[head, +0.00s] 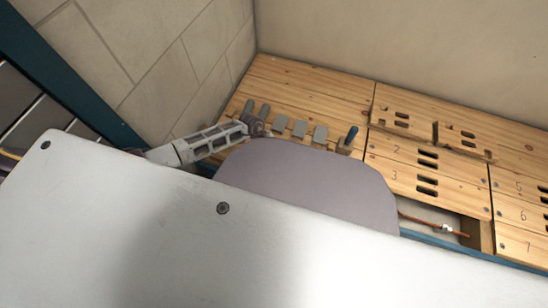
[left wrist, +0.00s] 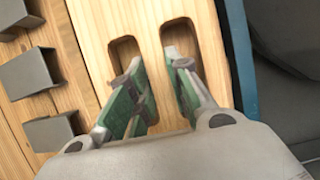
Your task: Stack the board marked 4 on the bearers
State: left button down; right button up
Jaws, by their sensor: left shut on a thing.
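My left gripper (head: 257,126) is low over the left part of the wooden floor. In the left wrist view its green-padded fingers (left wrist: 158,95) reach into two slots of a pale wooden board (left wrist: 88,18) and are shut on the strip between them. No number shows on this board, so I cannot tell whether it is board 4. In the head view it is mostly hidden behind my body. Several grey blocks (head: 299,128) stand in a row near the gripper; I cannot tell whether they are the bearers. My right gripper is not in view.
Boards marked 2 and 3 (head: 455,195) lie at centre right, beside an open gap with a copper pipe (head: 420,222). Boards marked 5, 6 and 7 (head: 516,218) lie farther right. A blue-handled tool (head: 352,135) stands near the blocks. A tiled wall (head: 150,50) closes the left side.

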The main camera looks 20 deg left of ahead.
pick_arm(q)
jog(key=shift+w+f, duration=0.1)
dwell(0.3)
jog(key=c, duration=1.2)
grip_release()
jog(key=shift+c, duration=0.2)
jog(key=shift+f, duration=0.1)
jog(key=shift+r, duration=0.35)
